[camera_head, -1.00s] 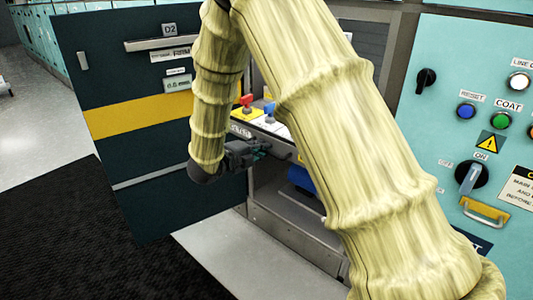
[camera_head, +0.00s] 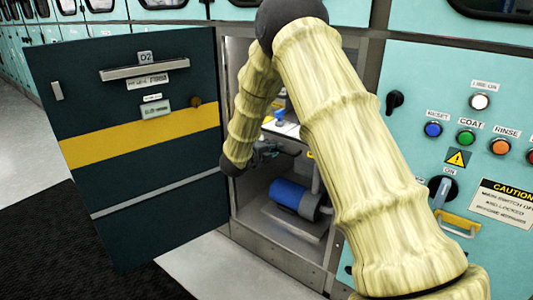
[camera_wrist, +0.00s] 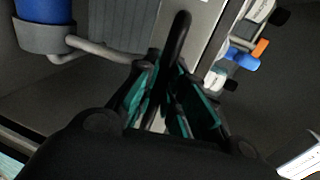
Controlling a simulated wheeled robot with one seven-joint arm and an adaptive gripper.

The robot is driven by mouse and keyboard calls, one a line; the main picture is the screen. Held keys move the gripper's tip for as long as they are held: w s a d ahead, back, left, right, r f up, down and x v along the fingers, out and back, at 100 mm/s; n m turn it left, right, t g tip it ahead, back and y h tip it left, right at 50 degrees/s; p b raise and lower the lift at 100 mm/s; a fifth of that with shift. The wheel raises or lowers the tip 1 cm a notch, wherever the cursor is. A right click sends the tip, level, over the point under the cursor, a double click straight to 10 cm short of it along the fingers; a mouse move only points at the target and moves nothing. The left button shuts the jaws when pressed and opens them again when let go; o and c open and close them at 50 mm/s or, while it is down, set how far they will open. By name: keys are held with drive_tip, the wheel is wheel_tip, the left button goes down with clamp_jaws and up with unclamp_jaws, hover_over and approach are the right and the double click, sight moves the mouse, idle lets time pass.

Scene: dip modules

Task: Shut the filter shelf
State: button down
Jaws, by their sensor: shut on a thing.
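The filter shelf (camera_head: 287,129), a pale pull-out plate with small blue fittings, sits inside the open cabinet, partly hidden behind my arm. Its grey edge (camera_wrist: 203,32) and several valve fittings show on the right of the wrist view. My gripper (camera_head: 270,151) is at the shelf's front. In the wrist view my gripper (camera_wrist: 170,75) is shut on a black bar handle (camera_wrist: 180,35), which runs up between its teal-padded fingers. How far the shelf is from its innermost position is hidden.
The dark cabinet door D2 (camera_head: 140,182) with a yellow stripe stands open at the left. A blue cylinder (camera_head: 292,194) lies in the compartment below the shelf. A teal control panel (camera_head: 450,80) with buttons and a switch is at the right. A black mat covers the floor at left.

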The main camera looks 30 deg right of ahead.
drive_tip(key=x, duration=0.2)
drive_tip(key=r+x, duration=0.1)
drive_tip(key=x, duration=0.2)
drive_tip(key=shift+w, duration=0.1)
drive_tip(key=shift+d+r, duration=0.15)
drive_tip(key=shift+w, duration=0.1)
drive_tip(key=c, duration=1.5)
unclamp_jaws()
drive_tip(key=shift+d, duration=0.15)
approach(282, 142)
drive_tip(key=shift+w+f, duration=0.4)
drive_tip(key=shift+w, duration=0.1)
